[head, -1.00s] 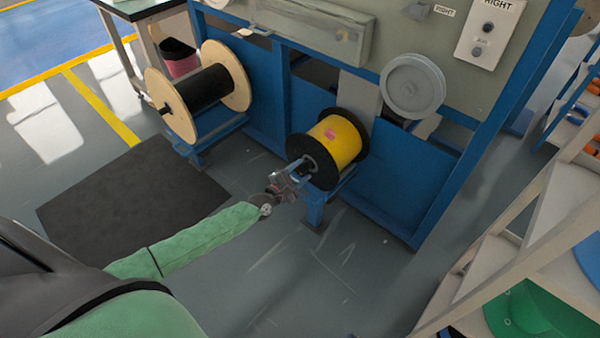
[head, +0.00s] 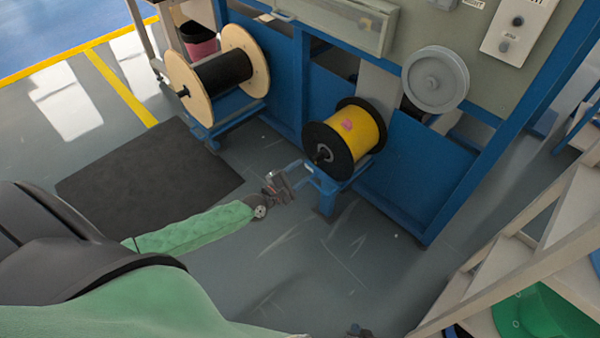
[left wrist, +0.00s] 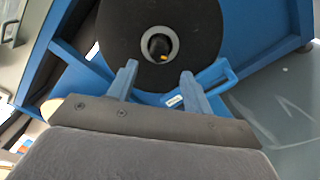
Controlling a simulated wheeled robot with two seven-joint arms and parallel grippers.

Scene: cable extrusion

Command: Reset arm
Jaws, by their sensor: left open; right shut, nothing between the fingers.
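My left gripper (head: 292,178) is open and empty, held low in front of the yellow spool (head: 354,136). In the left wrist view its two blue fingers (left wrist: 158,78) stand apart, pointing at the spool's black flange (left wrist: 205,35) and its hub hole. I see a gap between the fingers and the spool. The spool has black flanges and a pink mark on its yellow winding, and it sits on the blue stand (head: 328,185). My right gripper (head: 356,331) only just shows at the bottom edge of the head view; it is shut and empty.
A wooden spool with black winding (head: 226,72) sits on a blue stand to the left. A grey wheel (head: 435,80) is mounted on the blue-framed machine. A beige shelf rack (head: 550,215) with a green spool (head: 530,310) is at the right. The floor between is clear.

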